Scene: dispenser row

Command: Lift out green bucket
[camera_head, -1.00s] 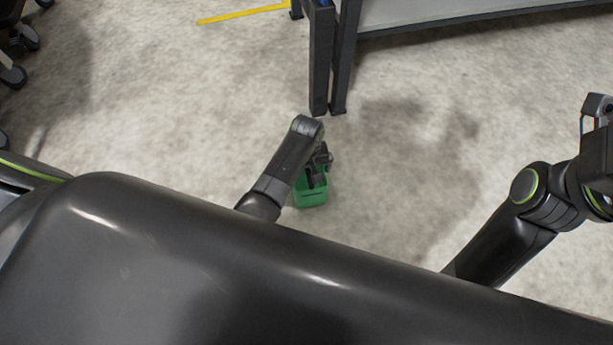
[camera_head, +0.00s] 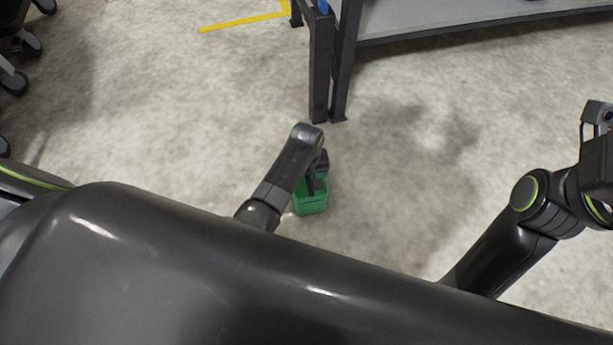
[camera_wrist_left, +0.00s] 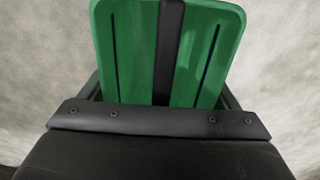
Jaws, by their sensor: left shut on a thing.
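The green bucket (camera_head: 311,202) is below my left arm in the head view, above bare floor. It fills the upper middle of the left wrist view, where its green wall (camera_wrist_left: 205,50) shows with a dark finger lying across it. My left gripper (camera_head: 316,184) is shut on the bucket at its upper edge; the arm partly hides the grip. My right arm (camera_head: 540,215) is at the right edge of the head view, far from the bucket, and its fingertips are not clearly seen.
A grey table or bench (camera_head: 450,22) with dark legs (camera_head: 322,65) stands at the top. A yellow floor line (camera_head: 245,21) lies at the upper left. Dark wheeled furniture (camera_head: 18,45) is at the left edge. The concrete floor around the bucket is clear.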

